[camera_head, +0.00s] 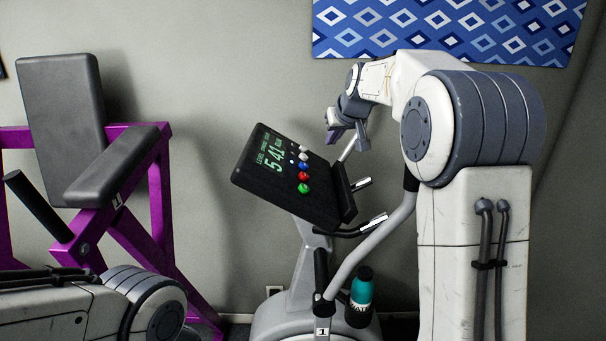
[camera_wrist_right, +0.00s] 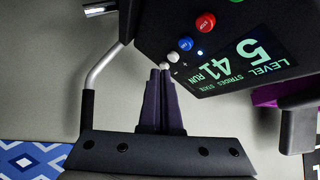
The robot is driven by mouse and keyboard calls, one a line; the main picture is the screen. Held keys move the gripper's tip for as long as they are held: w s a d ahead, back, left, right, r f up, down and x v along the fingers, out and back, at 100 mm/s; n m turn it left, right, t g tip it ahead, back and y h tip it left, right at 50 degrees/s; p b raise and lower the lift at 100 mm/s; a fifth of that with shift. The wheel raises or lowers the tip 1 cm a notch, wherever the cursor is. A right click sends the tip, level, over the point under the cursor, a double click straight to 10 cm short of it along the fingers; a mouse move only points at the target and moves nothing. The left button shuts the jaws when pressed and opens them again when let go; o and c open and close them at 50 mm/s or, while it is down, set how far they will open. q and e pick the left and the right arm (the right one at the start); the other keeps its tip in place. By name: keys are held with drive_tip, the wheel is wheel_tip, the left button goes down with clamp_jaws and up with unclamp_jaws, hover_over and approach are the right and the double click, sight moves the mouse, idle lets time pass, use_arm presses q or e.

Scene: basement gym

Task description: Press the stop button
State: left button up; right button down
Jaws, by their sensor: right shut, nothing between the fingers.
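The exercise machine's dark console (camera_head: 262,191) is tilted and carries a row of coloured buttons beside its lit display (camera_head: 273,155). The red button (camera_head: 303,176) sits between a blue button (camera_head: 303,165) and a green one (camera_head: 303,188); no button label is readable. My right gripper (camera_head: 337,136) is shut and empty, up and right of the buttons. In the right wrist view its fingertips (camera_wrist_right: 160,72) point at the console's edge, close by the end white button (camera_wrist_right: 165,65); I cannot tell whether they touch. The red button (camera_wrist_right: 205,22) lies farther up and right there. My left gripper is out of view.
The display reads level 5, strides 41, run. Grey handlebars (camera_head: 371,257) rise right of the console, and a teal bottle (camera_head: 361,288) stands below. A purple-framed bench (camera_head: 163,225) is at left. The wall with a blue patterned panel (camera_head: 450,28) is behind.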

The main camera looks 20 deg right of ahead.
sight(304, 176)
drive_tip(key=a+f+b, duration=0.1)
drive_tip(key=f, duration=0.1)
drive_tip(key=a+f+b, duration=0.1)
drive_tip(key=f, duration=0.1)
drive_tip(key=w+a+f+b, duration=0.1)
drive_tip(key=f+b, duration=0.1)
drive_tip(key=shift+a, duration=0.25)
drive_tip(key=shift+w+a+f+b, duration=0.1)
drive_tip(key=shift+a+f+b, duration=0.4)
drive_tip(key=shift+f, duration=0.25)
idle(1.3)
drive_tip(key=shift+a+f, duration=0.25)
drive_tip(key=shift+f, duration=0.1)
drive_tip(key=shift+w+a+f+b, duration=0.1)
drive_tip(key=shift+a+f+b, duration=0.15)
drive_tip(key=shift+f+b, duration=0.2)
idle(0.6)
idle(0.4)
drive_tip(key=shift+d+r+p, duration=0.45)
drive_tip(key=shift+r+p, duration=0.1)
drive_tip(key=shift+r, duration=0.25)
